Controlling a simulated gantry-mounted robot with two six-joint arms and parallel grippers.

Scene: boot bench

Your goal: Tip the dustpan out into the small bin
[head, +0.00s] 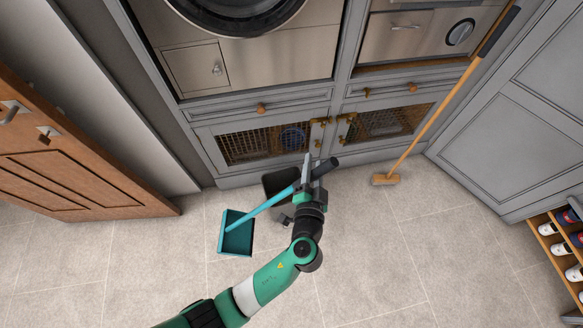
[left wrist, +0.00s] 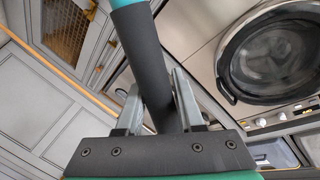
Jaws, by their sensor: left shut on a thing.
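The teal dustpan (head: 237,233) is in the head view, its pan left of and nearer than the small dark bin (head: 275,184). Its long teal handle slopes up to the right and ends in a dark grip (head: 327,167). My left gripper (head: 312,178) is shut on that grip, to the right of the bin. The left wrist view shows the dark grip (left wrist: 143,60) between the two fingers, with a teal part at the top edge. The handle and my gripper partly hide the bin. I cannot tell what lies in the pan. My right gripper is not in view.
Grey cabinets with mesh doors (head: 265,146) stand just behind the bin. A broom (head: 387,179) leans right of them. A wooden door (head: 60,170) stands open at left, a shoe rack (head: 558,245) at right. The tiled floor (head: 400,260) in front is clear.

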